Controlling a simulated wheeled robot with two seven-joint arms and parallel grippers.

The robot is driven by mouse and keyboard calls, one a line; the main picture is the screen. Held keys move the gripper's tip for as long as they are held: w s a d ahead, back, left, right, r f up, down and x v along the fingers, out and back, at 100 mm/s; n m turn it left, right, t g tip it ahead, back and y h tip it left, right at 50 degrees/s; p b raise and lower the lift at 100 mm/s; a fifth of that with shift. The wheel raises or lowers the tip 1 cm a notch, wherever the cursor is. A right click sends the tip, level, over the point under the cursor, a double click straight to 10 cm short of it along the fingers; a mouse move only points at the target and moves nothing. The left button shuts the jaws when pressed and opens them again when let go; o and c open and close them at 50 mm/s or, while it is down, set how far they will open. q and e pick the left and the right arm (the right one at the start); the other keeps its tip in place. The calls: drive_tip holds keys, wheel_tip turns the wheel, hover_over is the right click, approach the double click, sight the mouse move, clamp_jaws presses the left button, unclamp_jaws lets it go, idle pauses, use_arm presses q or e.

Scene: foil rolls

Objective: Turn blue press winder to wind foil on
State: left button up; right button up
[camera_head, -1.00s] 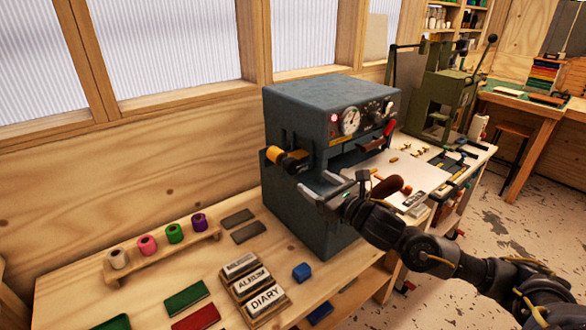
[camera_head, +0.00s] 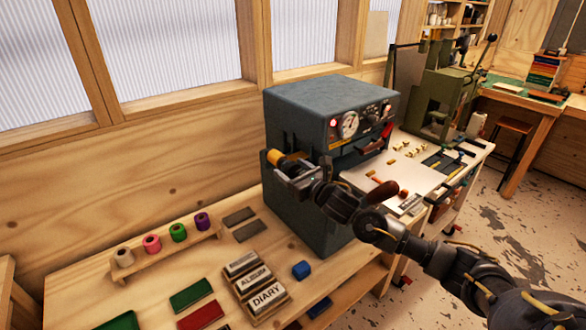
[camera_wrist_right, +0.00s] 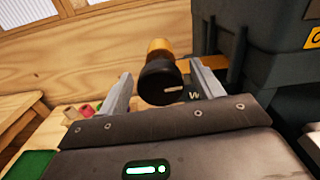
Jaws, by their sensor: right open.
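The blue press (camera_head: 325,95) is a blue-grey box machine with a dial gauge, standing on the wooden bench. On its left side sits a gold foil roll (camera_head: 278,160), with a black winder knob (camera_wrist_right: 158,84) at its end; the knob has a pale mark on its face. My right gripper (camera_head: 288,171) is at this winder. In the right wrist view its two fingers stand apart, one on each side of the knob, with gaps visible, so it is open and not clamped. In the head view the gripper hides most of the knob. My left gripper is not in view.
A wooden rack (camera_head: 165,252) holds several coloured foil rolls at the left. The wall is behind the winder. A green press (camera_head: 440,95) stands farther right.

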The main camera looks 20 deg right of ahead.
drive_tip(key=c, duration=1)
drive_tip(key=shift+m, duration=0.4)
drive_tip(key=m+b, duration=0.1)
drive_tip(key=m, duration=0.1)
drive_tip(key=shift+f+m, duration=0.1)
drive_tip(key=shift+m, duration=0.2)
drive_tip(key=shift+m+b, duration=0.5)
drive_tip(key=shift+m, duration=1.3)
